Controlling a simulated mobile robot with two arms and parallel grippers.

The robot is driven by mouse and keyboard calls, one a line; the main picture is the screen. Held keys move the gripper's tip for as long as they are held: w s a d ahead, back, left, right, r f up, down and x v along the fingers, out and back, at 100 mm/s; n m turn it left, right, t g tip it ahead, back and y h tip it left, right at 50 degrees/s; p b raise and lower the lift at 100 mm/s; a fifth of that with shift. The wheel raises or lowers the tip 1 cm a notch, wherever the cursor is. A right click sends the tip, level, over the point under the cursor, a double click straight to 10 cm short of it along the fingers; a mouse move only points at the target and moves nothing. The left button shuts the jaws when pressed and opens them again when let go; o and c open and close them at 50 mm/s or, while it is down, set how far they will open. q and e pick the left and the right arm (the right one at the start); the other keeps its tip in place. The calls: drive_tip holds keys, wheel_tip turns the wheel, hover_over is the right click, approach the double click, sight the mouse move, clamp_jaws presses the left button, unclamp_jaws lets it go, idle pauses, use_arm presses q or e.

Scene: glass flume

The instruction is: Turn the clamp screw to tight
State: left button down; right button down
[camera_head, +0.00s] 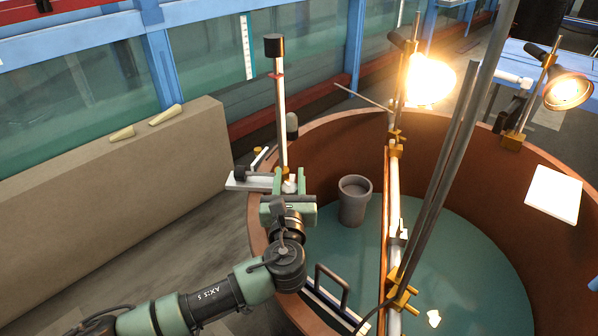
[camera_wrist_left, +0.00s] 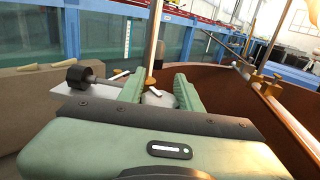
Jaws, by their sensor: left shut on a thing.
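My left gripper (camera_head: 289,196) is at the rim of the round tank, at the foot of an upright post (camera_head: 280,120) with a black top. Its fingers are shut on a pale knob, which I take to be the clamp screw (camera_head: 289,186). In the left wrist view the knob (camera_wrist_left: 158,98) shows as a grey rounded piece between the two green fingers. How far the screw is turned cannot be told. My right gripper is not in view.
The brown tank (camera_head: 480,155) holds a grey pot (camera_head: 354,200) on its teal floor. Lit lamps (camera_head: 428,80) and metal rods stand over the tank to the right. A beige block wall (camera_head: 110,185) with wedges on top is at the left.

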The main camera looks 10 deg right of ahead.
sight(294, 193)
use_arm(q)
drive_tip(key=shift+a+n+y, duration=0.2)
drive_tip(key=shift+n+y, duration=1.1)
drive_tip(key=shift+y, duration=0.7)
drive_tip(key=c, duration=1)
unclamp_jaws()
drive_tip(key=shift+o, duration=0.2)
drive_tip(key=shift+s, duration=0.1)
drive_tip(key=s+b, duration=0.2)
drive_tip(key=s, duration=0.5)
drive_tip(key=shift+d, duration=0.15)
drive_tip(key=shift+s, duration=0.45)
